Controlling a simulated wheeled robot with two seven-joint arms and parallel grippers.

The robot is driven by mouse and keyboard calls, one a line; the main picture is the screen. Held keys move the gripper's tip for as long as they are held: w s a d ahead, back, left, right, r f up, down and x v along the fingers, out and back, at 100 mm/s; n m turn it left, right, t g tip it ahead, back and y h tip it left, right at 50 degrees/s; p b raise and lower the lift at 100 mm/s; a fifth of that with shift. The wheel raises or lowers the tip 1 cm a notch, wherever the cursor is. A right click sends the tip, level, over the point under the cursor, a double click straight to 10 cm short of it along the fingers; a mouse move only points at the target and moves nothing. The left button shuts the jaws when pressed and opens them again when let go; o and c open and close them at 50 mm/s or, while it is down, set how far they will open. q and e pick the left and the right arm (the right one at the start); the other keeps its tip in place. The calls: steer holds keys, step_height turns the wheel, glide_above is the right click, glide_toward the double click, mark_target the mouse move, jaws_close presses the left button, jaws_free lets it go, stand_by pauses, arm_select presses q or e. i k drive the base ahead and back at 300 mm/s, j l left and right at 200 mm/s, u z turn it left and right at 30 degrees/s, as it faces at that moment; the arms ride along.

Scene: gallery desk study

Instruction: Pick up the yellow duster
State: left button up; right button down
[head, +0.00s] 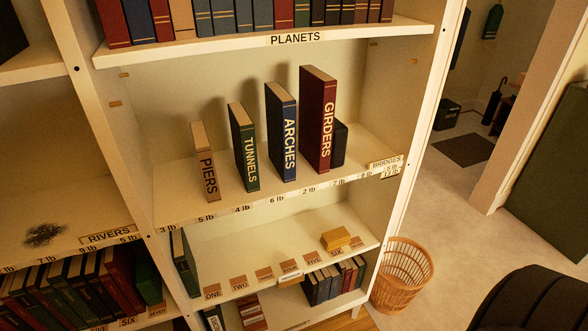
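A small yellow, block-shaped thing, which I take to be the yellow duster (336,238), lies on the lower shelf (232,258) of the white bookcase, toward its right end. It sits behind the row of numbered labels, near the ones marked FIVE and SIX. A smaller yellowish piece (356,242) shows at its right side. Neither of my grippers is in the head view, and nothing is seen touching the duster.
Above stand four upright books, PIERS (205,162), TUNNELS (243,147), ARCHES (281,132) and GIRDERS (317,120). A dark green book (184,264) stands at the lower shelf's left end. A wicker basket (402,275) and dark chair (525,300) are on the right.

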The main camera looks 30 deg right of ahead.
mark_target(338, 237)
steer(key=j+z, duration=0.1)
steer(key=z, duration=1.2)
